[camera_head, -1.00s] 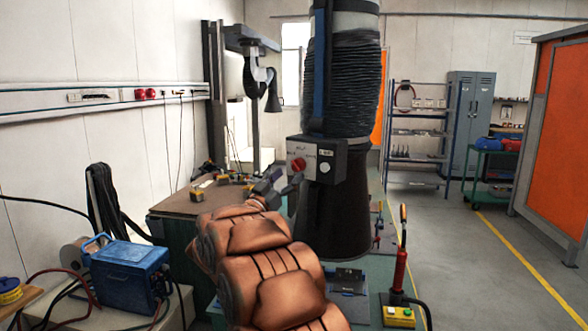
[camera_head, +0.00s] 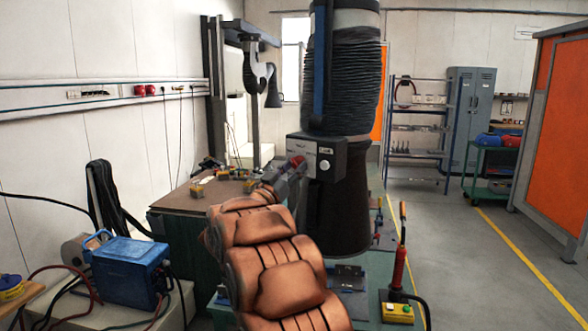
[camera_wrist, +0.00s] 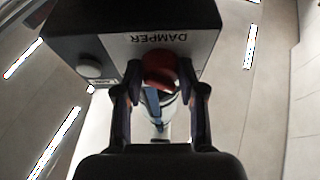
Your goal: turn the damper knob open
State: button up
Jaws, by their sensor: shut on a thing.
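The red damper knob (camera_wrist: 159,72) sits on the front of a dark control box (camera_head: 334,160), under the label "DAMPER" in the wrist view. The box hangs on the black extraction hose column. My gripper (camera_wrist: 160,88) is shut on the knob, with one finger on each side of it. In the head view my gripper (camera_head: 291,167) reaches the left side of the box face, and only a bit of the red knob (camera_head: 297,160) shows past it. The knob's pointer direction cannot be told. A round white button (camera_head: 325,165) is beside it on the box.
The black hose (camera_head: 343,85) rises above the box. A workbench (camera_head: 172,200) with small yellow-black items stands behind at left. A blue welding unit (camera_head: 130,268) is at lower left. A red-handled tool (camera_head: 400,265) stands at lower right. Floor at right is clear.

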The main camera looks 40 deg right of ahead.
jog(key=c, duration=0.4)
